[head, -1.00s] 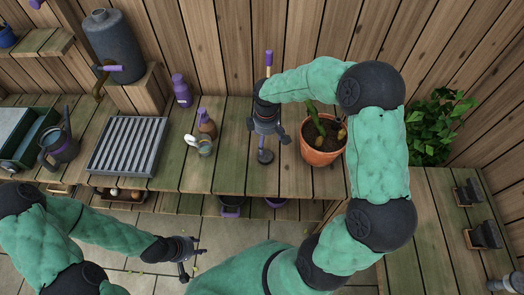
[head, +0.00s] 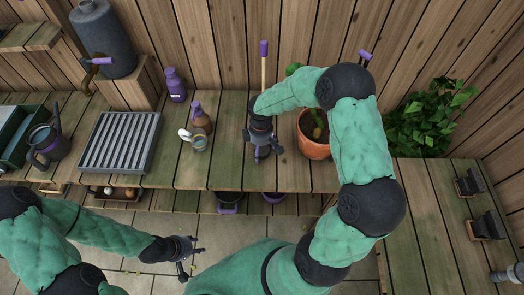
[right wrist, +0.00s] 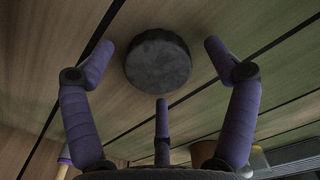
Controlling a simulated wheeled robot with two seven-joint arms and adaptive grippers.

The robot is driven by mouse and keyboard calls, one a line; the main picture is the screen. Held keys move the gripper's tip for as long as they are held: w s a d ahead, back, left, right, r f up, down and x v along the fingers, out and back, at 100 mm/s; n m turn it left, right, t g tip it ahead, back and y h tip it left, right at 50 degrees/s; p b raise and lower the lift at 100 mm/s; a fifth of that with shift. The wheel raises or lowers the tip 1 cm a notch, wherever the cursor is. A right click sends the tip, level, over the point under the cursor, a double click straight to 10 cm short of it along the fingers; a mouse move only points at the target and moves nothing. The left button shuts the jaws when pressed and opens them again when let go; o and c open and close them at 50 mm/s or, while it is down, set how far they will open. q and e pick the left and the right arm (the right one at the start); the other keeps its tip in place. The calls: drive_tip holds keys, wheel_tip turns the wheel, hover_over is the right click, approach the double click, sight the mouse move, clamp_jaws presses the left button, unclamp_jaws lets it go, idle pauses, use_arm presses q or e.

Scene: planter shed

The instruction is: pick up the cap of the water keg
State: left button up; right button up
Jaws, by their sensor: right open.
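The cap is a dark grey round disc (right wrist: 157,60) lying on the plank table, in the right wrist view. My right gripper (right wrist: 160,72) is open, its purple fingers spread around the cap with visible gaps. In the head view my right gripper (head: 262,152) points down over the table, and it hides the cap there. The water keg (head: 103,40) is blue-grey with a purple-handled tap and stands on a wooden block at the back left. My left gripper (head: 190,260) is low in front of the table, empty, with its fingers apart.
A terracotta pot (head: 313,148) with a plant stands just right of my right gripper. Left of it are a brown spray bottle (head: 201,121), a small grey mug (head: 199,142), a purple bottle (head: 175,84) and a slatted tray (head: 120,143). A wooden handle rises behind.

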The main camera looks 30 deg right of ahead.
drive_tip(key=c, duration=0.9)
drive_tip(key=shift+c, duration=0.3)
